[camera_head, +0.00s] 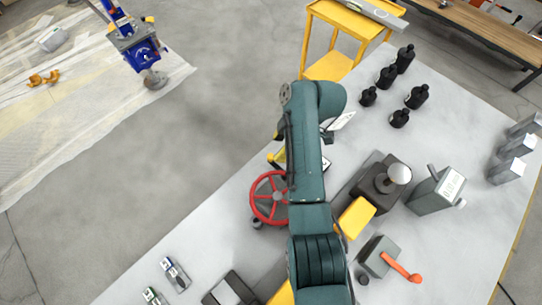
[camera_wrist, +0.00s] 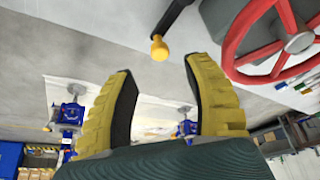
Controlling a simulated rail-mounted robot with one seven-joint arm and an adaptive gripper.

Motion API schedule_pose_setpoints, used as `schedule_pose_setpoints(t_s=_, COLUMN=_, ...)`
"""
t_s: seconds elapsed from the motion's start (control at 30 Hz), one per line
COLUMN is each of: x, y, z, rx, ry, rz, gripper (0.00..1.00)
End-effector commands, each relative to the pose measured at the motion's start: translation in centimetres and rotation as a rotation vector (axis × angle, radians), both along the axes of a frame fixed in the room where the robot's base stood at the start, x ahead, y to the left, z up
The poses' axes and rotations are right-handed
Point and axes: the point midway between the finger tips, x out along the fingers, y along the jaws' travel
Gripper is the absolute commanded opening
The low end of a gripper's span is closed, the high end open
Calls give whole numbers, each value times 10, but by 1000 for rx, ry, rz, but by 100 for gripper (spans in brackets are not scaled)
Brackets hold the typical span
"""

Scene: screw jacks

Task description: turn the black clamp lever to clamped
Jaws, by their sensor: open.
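A dark lever (camera_wrist: 173,18) with a yellow ball end (camera_wrist: 159,48) enters from the top of the wrist view; it looks like the black clamp lever, though its base is out of frame. My gripper (camera_wrist: 158,68) is open, with its two yellow, black-padded fingers apart and nothing between them. The ball end shows just beyond the gap between the fingertips, and I see no contact. A red handwheel (camera_wrist: 270,42) with a dark handle is right of the fingers; it also shows in the head view (camera_head: 269,198). In the head view my arm hides most of my gripper and the lever.

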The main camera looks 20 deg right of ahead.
Motion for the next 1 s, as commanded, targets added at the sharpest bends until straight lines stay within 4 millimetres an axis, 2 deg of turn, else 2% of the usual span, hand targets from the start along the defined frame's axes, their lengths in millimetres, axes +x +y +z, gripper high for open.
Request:
schedule_pose_setpoints(t_s=0.03, x=1, y=5, z=-15, rx=1, ry=5, rz=2, gripper=51)
schedule_pose_setpoints(t_s=0.1, x=4, y=11, z=-30, rx=2, ry=4, rz=2, gripper=51)
schedule_pose_setpoints(t_s=0.23, x=8, y=18, z=-48, rx=1, ry=2, rz=1, gripper=51)
schedule_pose_setpoints(t_s=0.4, x=10, y=22, z=-58, rx=0, ry=0, rz=1, gripper=51)
schedule_pose_setpoints(t_s=0.63, x=10, y=22, z=-58, rx=0, ry=0, rz=0, gripper=53)
schedule_pose_setpoints(t_s=0.9, x=10, y=22, z=-58, rx=0, ry=1, rz=0, gripper=1)
schedule_pose_setpoints(t_s=1.0, x=10, y=22, z=-58, rx=0, ry=1, rz=0, gripper=0)
